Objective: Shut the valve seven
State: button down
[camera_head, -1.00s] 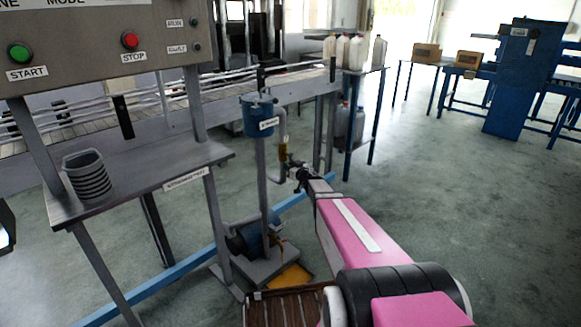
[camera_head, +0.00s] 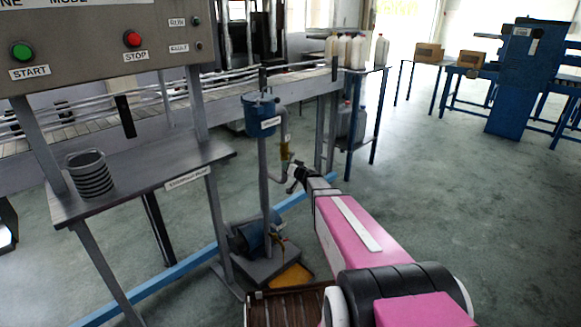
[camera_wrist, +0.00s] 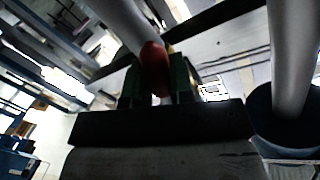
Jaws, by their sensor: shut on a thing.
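A small blue tank (camera_head: 260,115) stands on a grey post, with a grey pipe (camera_head: 283,118) bending down on its right side. A brass-coloured fitting (camera_head: 285,147) sits on that pipe. My gripper (camera_head: 293,184) is at the pipe, just below the fitting. In the wrist view, the dark fingers of my gripper (camera_wrist: 158,88) close on a red valve handle (camera_wrist: 155,66) beside a grey pipe (camera_wrist: 125,18). The fingers hide part of the handle, and no valve number is readable. The blue tank also shows at the right of the wrist view (camera_wrist: 275,135).
A blue pump (camera_head: 245,238) stands on a base below the tank, by a yellow tray (camera_head: 292,276). A control panel (camera_head: 85,45) and shelf (camera_head: 140,165) with stacked grey containers (camera_head: 90,174) are left. A conveyor (camera_head: 170,108) runs behind. Floor at right is clear.

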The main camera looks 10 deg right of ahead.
jog(key=shift+s+a+r+m, duration=0.2)
jog(key=shift+a+r+m, duration=0.05)
jog(key=shift+m, duration=0.35)
jog(key=shift+s+a+r+m, duration=0.2)
jog(key=shift+m, duration=0.4)
jog(key=shift+s+a+r+m+g+y, duration=0.3)
jog(key=shift+r+m, duration=0.4)
jog(key=shift+m, duration=0.75)
jog(key=shift+s+a+r+m+g+y, duration=0.1)
jog(key=shift+a+r+m+g+y, duration=0.35)
jog(key=shift+m, duration=0.95)
jog(key=shift+s+a+r+m+g+y, duration=0.15)
jog(key=shift+r+m+g, duration=0.3)
jog(key=shift+r+m, duration=0.75)
jog(key=shift+d+f+m, duration=0.1)
jog(key=shift+f+m, duration=0.1)
jog(key=shift+m, duration=0.15)
jog(key=c, duration=1)
grip_release()
